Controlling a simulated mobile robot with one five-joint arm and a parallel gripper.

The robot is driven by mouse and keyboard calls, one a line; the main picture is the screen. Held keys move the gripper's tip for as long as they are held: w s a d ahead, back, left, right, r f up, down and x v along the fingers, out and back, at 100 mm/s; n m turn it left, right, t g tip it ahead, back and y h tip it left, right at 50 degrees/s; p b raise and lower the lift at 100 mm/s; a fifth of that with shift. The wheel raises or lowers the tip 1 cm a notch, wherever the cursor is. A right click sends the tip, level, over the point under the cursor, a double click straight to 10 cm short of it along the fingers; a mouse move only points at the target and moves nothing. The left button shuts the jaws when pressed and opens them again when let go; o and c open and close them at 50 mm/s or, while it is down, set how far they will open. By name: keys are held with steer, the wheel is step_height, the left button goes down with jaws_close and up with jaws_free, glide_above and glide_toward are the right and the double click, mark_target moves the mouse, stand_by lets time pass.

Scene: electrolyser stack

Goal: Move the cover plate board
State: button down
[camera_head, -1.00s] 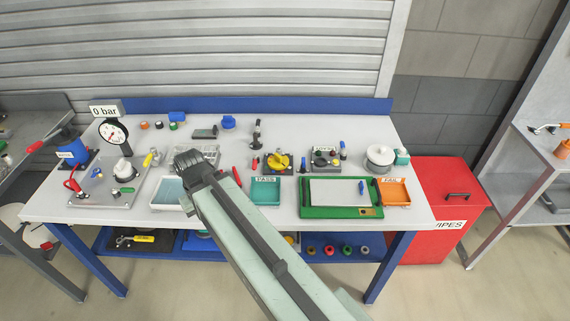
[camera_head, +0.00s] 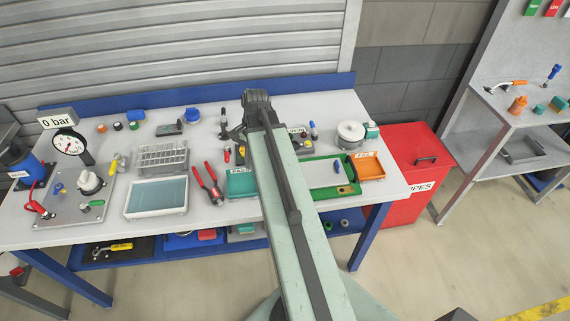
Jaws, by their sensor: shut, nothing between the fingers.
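What looks like the cover plate board is a green board (camera_head: 353,178) with a pale plate (camera_head: 318,173) on it, lying flat near the bench's front right. My arm hides its left part. A small blue item (camera_head: 337,166) lies on the pale plate. My gripper (camera_head: 257,97) is at the dark far end of my arm, over the back middle of the bench, left of and beyond the board. It is shut and holds nothing. Its fingertips are not clearly seen.
A teal PASS tray (camera_head: 242,184) lies left of the board, and an orange tray (camera_head: 370,167) lies on its right. A round pot (camera_head: 350,135) stands behind. Red-handled pliers (camera_head: 208,185) and a rack (camera_head: 162,157) are further left. A red bin (camera_head: 415,170) stands right of the bench.

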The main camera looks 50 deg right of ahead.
steer(key=s+d+r+m+t+p, duration=0.1)
steer(key=s+d+m, duration=0.4)
steer(key=d, duration=0.4)
steer(key=s+d+r+m+t, duration=0.1)
steer(key=s+d+r+m, duration=0.1)
steer(key=s+d+m, duration=0.5)
steer(key=shift+n+y, duration=0.4)
steer(key=shift+n, duration=0.3)
steer(key=b+x, duration=0.3)
steer(key=d+b+x, duration=0.1)
steer(key=b+x, duration=0.2)
steer(key=x, duration=0.1)
steer(key=b+x, duration=0.4)
steer(key=shift+w+d+f, duration=0.1)
steer(key=shift+w+f, duration=0.1)
steer(key=shift+w, duration=0.2)
steer(key=w+a, duration=0.1)
steer(key=w+a+r, duration=0.1)
steer(key=shift+a+p, duration=0.4)
steer(key=shift+w+a, duration=0.25)
